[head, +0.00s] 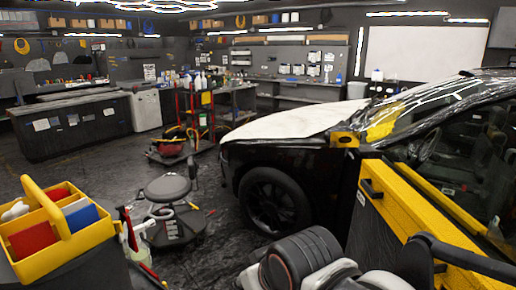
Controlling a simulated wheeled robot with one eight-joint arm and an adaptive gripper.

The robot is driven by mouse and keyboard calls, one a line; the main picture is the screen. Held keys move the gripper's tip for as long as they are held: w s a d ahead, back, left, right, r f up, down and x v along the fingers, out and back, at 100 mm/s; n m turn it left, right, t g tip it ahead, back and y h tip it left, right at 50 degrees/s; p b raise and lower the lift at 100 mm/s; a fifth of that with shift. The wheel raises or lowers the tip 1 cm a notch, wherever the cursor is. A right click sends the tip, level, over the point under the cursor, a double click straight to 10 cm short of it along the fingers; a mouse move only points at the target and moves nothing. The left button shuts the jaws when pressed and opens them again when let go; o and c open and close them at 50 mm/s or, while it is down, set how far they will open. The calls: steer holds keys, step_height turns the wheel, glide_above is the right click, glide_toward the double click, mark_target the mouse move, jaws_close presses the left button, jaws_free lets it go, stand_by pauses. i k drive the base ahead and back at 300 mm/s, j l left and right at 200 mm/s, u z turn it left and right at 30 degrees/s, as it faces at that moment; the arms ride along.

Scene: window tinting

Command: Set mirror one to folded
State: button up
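A yellow and dark block that looks like the car's side mirror (344,139) sticks out beside the front of the windshield; I cannot tell whether it is mirror one. It stands out from the body. The car (300,150) is black and yellow with a white-covered hood. Parts of my arm, dark and white, show at the bottom centre, well below the mirror and apart from it. A black curved shape at the lower right may be my gripper (430,258). Its fingers cannot be made out clearly, and I see nothing held.
A yellow tool caddy (55,232) stands at the left front. A rolling stool (168,188) and a red cart (195,112) are left of the car. A yellow-and-black panel (425,205) fills the right front.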

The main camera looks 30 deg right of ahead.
mark_target(340, 137)
steer(key=i+l+z, duration=0.15)
steer(key=i+z, duration=0.95)
steer(key=k+l, duration=0.05)
